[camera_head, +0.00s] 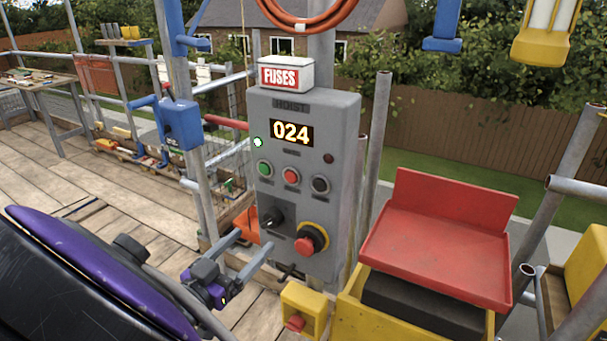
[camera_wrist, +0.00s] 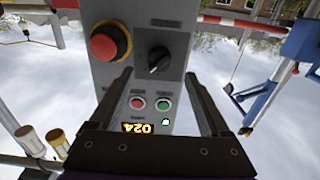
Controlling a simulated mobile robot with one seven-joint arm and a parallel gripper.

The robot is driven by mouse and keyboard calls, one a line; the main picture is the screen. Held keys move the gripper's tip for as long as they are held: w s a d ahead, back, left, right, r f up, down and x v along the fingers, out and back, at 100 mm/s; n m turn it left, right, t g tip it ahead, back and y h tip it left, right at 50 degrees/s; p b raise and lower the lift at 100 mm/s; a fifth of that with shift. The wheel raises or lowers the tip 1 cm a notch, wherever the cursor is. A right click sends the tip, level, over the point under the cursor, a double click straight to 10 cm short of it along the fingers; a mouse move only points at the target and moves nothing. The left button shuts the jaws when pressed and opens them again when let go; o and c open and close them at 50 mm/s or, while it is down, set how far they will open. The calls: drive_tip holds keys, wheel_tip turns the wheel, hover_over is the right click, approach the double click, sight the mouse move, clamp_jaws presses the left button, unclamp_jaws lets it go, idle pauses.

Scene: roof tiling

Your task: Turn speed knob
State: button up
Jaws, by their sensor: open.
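The hoist control box (camera_head: 338,120) is grey and stands upright on a pole. Its black speed knob (camera_head: 272,216) is low on the left of the panel, and shows in the wrist view (camera_wrist: 158,59) with a pale pointer mark. The display (camera_head: 291,133) reads 024. My gripper (camera_head: 254,240) is open and empty, in front of the panel just below and left of the knob. In the upside-down wrist view, its fingers (camera_wrist: 158,74) point toward the knob, which appears between and just beyond their tips. Contact cannot be made out.
A red mushroom button with a yellow collar (camera_head: 310,241) sits close right of the knob. Green, red and black buttons (camera_head: 291,175) are above. A white FUSES box (camera_head: 285,75) tops the panel. A red tray (camera_head: 440,250) and scaffold poles stand to the right.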

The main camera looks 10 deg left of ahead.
sight(266, 226)
drive_tip(key=x, duration=0.6)
drive_tip(key=shift+w+d, duration=0.1)
drive_tip(key=shift+w, duration=0.1)
drive_tip(key=shift+c, duration=0.2)
clamp_jaws()
drive_tip(key=shift+m+b, duration=0.3)
drive_tip(key=shift+m, duration=0.1)
drive_tip(key=m+b, duration=0.3)
drive_tip(key=m, duration=0.2)
drive_tip(key=shift+f+b, duration=0.15)
drive_tip(key=shift+b, duration=0.15)
drive_tip(key=shift+m+b, duration=1.2)
drive_tip(key=shift+m, duration=0.4)
drive_tip(key=shift+r, duration=0.2)
